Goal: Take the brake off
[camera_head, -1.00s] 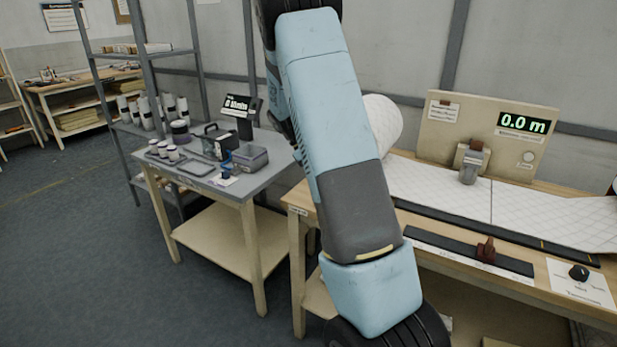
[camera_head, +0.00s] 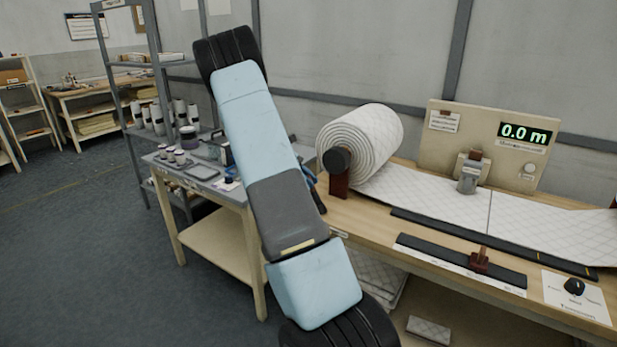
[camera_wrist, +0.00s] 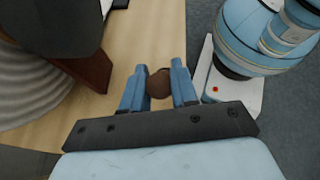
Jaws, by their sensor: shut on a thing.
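The quilted wadding roll (camera_head: 368,142) sits on a reddish-brown stand (camera_head: 340,186) with a dark round hub (camera_head: 337,160) at the left end of the long wooden bench. Whatever the knob is fixed to is hidden. In the head view, only a bit of my gripper's blue shows beside the stand, behind my arm. No brake label is readable.
Wadding (camera_head: 550,232) runs right along the bench. A panel reads 0.0 m (camera_head: 525,133). A dark rail with a reddish-brown slider (camera_head: 479,262) and a black knob on a white card (camera_head: 573,288) lie at the front. A grey table (camera_head: 215,188) with jars stands left.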

